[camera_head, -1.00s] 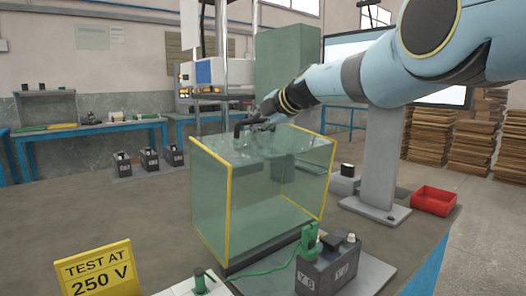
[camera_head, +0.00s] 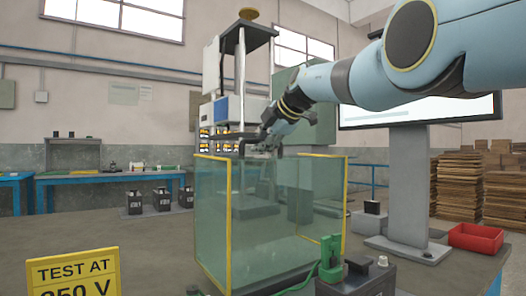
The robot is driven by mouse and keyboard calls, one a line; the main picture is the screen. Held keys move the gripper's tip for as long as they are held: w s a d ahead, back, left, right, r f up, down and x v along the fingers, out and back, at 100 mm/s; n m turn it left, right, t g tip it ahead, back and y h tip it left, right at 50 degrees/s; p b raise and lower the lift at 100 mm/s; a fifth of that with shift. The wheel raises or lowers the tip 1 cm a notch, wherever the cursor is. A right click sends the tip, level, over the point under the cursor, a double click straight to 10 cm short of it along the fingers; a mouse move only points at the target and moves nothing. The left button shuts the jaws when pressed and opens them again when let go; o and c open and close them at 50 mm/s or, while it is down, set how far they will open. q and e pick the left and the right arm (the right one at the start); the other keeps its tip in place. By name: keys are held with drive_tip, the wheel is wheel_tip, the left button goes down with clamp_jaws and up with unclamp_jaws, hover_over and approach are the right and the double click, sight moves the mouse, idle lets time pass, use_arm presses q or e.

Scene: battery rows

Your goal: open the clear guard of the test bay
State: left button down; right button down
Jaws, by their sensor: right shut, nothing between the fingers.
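The clear guard (camera_head: 262,225) is a green-tinted transparent box with yellow edges, standing on the bench around the test bay. Its front and side panels are upright. My right gripper (camera_head: 258,148) is at the top of the guard, toward its back left, with its arm coming from the upper right. It is shut with nothing between its fingers. I cannot tell whether it touches the guard. A dark battery (camera_head: 358,278) with a green clip (camera_head: 331,258) stands in front of the guard, cut by the lower edge. My left gripper is not in view.
A yellow sign (camera_head: 75,272) stands at the lower left. Several small batteries (camera_head: 161,199) sit in a row behind it. A monitor stand (camera_head: 408,180) and a red tray (camera_head: 475,237) are on the right.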

drive_tip(key=shift+a+r, duration=0.1)
drive_tip(key=shift+r, duration=0.45)
drive_tip(key=c, duration=1.3)
unclamp_jaws()
drive_tip(key=shift+s+f, duration=0.1)
drive_tip(key=shift+f, duration=0.15)
drive_tip(key=shift+f, duration=0.15)
drive_tip(key=v, duration=1.2)
